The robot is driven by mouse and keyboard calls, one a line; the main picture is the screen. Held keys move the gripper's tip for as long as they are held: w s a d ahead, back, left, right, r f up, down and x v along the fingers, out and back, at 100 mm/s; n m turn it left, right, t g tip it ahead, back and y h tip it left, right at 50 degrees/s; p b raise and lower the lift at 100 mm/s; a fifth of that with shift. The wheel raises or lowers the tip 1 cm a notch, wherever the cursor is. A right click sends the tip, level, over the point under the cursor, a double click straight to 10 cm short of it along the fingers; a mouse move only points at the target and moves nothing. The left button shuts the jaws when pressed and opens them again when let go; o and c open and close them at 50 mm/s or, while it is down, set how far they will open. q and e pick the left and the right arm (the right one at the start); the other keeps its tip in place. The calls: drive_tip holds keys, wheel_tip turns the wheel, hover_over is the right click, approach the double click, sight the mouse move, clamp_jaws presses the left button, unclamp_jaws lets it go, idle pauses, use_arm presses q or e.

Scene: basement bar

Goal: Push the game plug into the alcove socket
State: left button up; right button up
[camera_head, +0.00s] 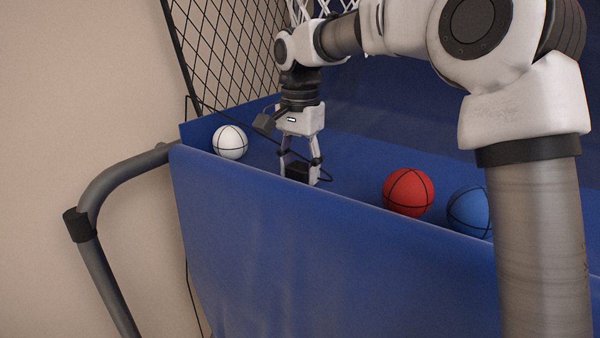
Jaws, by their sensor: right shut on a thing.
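My right gripper (299,179) points down at the front wall of the blue ball game, near its left end. It is shut on a small black block (298,171), which looks like the game plug. A thin dark cord loops beside the gripper on its right. The lower part of the gripper is close to the wall's top edge; I cannot tell whether it touches. The alcove socket is not visible in this view. My left gripper is not in view.
The blue game bed (345,160) holds a white ball (230,142), a red ball (408,192) and a blue ball (469,212). A grey tube frame (104,270) stands at left. Black netting (232,50) rises behind. A thin dark cord (191,290) hangs by the wall.

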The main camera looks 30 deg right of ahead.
sight(300, 165)
wheel_tip(300, 165, up, 10)
drive_tip(key=shift+f+b, duration=0.1)
drive_tip(key=shift+b, duration=0.55)
idle(0.3)
